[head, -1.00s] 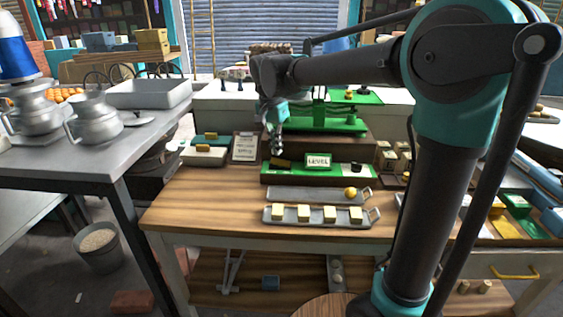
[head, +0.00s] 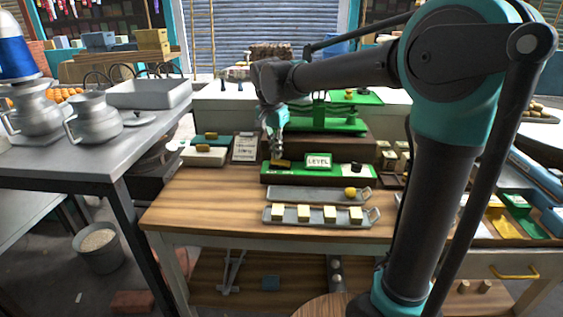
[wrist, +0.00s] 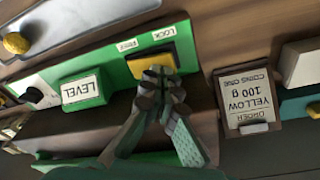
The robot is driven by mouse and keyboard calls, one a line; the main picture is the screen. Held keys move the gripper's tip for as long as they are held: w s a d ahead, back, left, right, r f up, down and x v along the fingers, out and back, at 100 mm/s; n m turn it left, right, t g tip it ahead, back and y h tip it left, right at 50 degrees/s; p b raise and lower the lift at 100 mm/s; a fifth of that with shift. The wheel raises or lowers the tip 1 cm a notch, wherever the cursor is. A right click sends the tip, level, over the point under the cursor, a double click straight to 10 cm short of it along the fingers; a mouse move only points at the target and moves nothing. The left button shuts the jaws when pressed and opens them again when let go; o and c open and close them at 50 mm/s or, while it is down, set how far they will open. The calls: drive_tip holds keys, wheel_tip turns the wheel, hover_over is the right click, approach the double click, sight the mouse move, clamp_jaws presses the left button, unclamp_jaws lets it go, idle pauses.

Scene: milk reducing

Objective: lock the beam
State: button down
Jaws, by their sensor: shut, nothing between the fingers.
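A green panel (head: 315,175) carries a white LEVEL sign (head: 319,161) and a yellow block-shaped lever (head: 286,164) near its left end. In the wrist view the yellow lever (wrist: 158,48) sits beside the printed words LOCK and FREE on the green panel (wrist: 120,75), with the LEVEL sign (wrist: 82,90) to its left. My gripper (head: 277,157) is shut and empty, pointing down at the lever. In the wrist view its fingertips (wrist: 160,76) overlap the lever's near edge; I cannot tell whether they touch. The green balance (head: 325,122) stands behind the panel.
A tray with several pale blocks (head: 315,214) and a tray with a yellow ball (head: 351,191) lie in front of the panel. The front left tabletop (head: 200,205) is clear.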

sight(276, 160)
drive_tip(key=shift+f, duration=0.7)
idle(0.3)
drive_tip(key=shift+r, duration=3.55)
